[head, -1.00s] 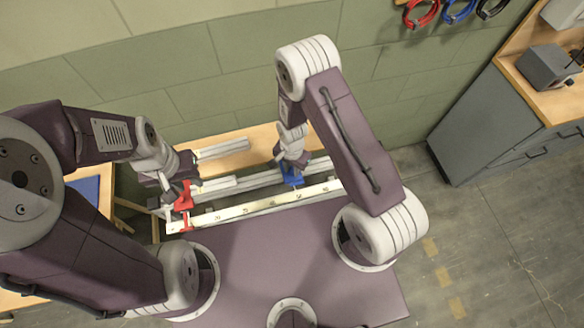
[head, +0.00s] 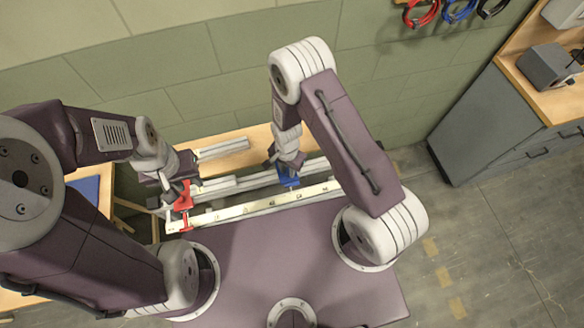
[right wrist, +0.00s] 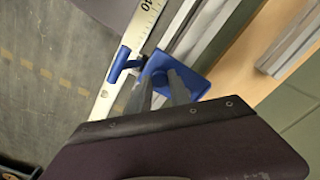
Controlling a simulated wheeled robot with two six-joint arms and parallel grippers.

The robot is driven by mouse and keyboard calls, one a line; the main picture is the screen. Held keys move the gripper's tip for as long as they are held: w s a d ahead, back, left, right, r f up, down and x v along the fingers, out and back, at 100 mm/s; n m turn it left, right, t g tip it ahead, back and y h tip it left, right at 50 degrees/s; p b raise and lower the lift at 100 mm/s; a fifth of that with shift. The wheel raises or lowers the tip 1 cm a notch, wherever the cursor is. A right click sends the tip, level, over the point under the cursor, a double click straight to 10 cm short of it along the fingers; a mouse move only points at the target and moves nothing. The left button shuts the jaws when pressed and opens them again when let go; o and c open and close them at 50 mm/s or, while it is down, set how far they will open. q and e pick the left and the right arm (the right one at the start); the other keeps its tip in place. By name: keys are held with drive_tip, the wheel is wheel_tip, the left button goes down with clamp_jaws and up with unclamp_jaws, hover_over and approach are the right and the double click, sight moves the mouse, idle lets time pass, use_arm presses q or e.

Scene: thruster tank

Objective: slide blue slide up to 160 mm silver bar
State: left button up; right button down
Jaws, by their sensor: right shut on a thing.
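The blue slide (head: 289,181) sits on the long rail with a printed scale (head: 255,206). My right gripper (head: 286,165) is shut on it from above. In the right wrist view, the fingers close on the knob of the blue slide (right wrist: 195,84), and its pointer arm reaches over the scale. A red slide (head: 184,196) is near the rail's left end. My left gripper (head: 172,190) is at the red slide; its fingers are too small to judge. A short silver bar (head: 217,185) lies along the rail between the slides, with a gap before the blue slide.
Another silver bar (head: 223,148) lies on the wooden bench (head: 262,139) behind the rail. A blue mat (head: 86,188) is at the left. Bench and wall stand close behind my right gripper.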

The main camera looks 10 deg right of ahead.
drive_tip(key=a+b, duration=0.1)
drive_tip(key=a, duration=0.9)
drive_tip(key=a+b, duration=0.1)
drive_tip(key=a, duration=0.4)
drive_tip(key=shift+s+b, duration=0.25)
drive_tip(key=shift+b, duration=0.1)
drive_tip(key=c, duration=1.2)
unclamp_jaws()
wheel_tip(320, 180, up, 9)
drive_tip(key=b, duration=0.1)
drive_tip(key=shift+r, duration=0.1)
